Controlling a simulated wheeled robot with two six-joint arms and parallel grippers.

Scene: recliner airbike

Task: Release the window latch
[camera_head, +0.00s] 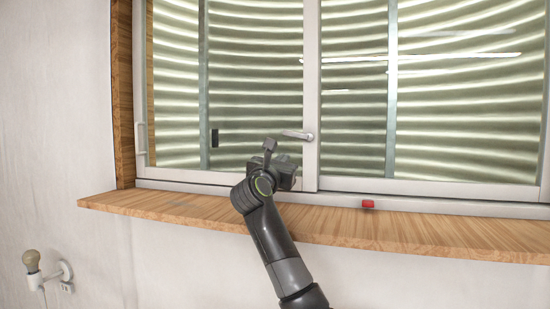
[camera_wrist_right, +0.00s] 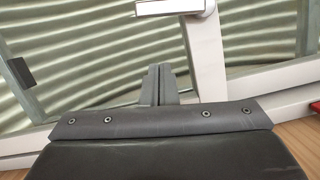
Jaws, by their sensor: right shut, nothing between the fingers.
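The sliding window (camera_head: 312,100) has a silver latch handle (camera_head: 298,134) on its middle upright. The handle points left, nearly level. My right gripper (camera_head: 270,146) is in front of the left pane, just below and left of the handle, apart from it. In the right wrist view the fingers (camera_wrist_right: 157,68) are together and empty, and the latch handle (camera_wrist_right: 168,7) shows at the top edge, cut off by the frame. The hand's dark body hides part of the lower window frame. My left gripper is in neither view.
A wooden sill (camera_head: 330,226) runs below the window, under my right arm. A small red block (camera_head: 368,204) sits at the bottom window rail, right of the arm. A wall lamp (camera_head: 40,272) is at the lower left. A white pull handle (camera_head: 140,140) is on the left frame.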

